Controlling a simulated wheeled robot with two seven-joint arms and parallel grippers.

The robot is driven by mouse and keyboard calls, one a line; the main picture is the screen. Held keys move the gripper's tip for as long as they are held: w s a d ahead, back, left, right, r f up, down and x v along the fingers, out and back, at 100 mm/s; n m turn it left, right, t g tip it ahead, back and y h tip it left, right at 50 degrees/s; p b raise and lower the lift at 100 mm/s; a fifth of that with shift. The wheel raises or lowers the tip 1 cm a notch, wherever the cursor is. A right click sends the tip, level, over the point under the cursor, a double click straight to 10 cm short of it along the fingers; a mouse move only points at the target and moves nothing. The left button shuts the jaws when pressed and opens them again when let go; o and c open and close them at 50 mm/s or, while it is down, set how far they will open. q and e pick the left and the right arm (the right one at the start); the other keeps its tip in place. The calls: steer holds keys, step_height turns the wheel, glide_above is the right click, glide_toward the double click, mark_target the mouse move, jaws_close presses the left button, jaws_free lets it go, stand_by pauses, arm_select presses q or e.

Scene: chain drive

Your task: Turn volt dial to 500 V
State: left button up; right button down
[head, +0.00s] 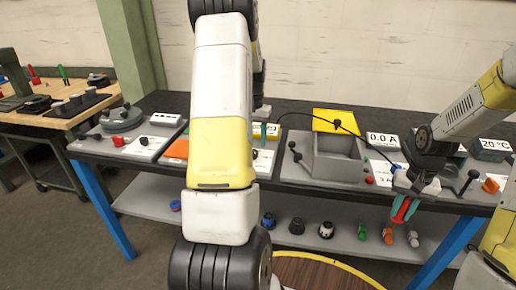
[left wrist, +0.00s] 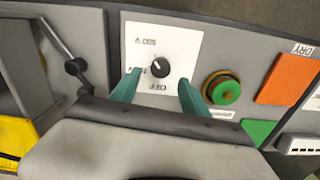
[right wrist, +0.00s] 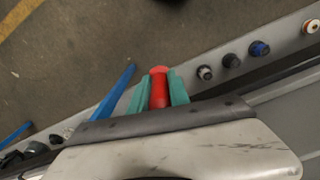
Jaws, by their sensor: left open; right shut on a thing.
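The volt dial is a black round knob (left wrist: 160,68) on a white panel (left wrist: 180,38) in the left wrist view. The panel carries an OFF mark and a volt mark, both seen upside down. The dial's exact pointing is too small to tell. My left gripper (left wrist: 160,80) is open, with one teal finger on each side of the dial; I cannot tell whether they touch it. In the head view my left arm hides most of this area. My right gripper (right wrist: 158,88) is shut on a red thing (right wrist: 158,72), also seen in the head view (head: 402,210).
A green button (left wrist: 226,92) and an orange panel (left wrist: 288,78) lie right of the dial in the left wrist view. A black-knobbed lever (left wrist: 75,66) stands to its left. In the head view, an open grey box (head: 337,165) is on the bench, and several knobs sit on the lower shelf.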

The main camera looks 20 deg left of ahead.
arm_select(q)
step_height(320, 180, up, 7)
stand_by(0.3)
stand_by(0.4)
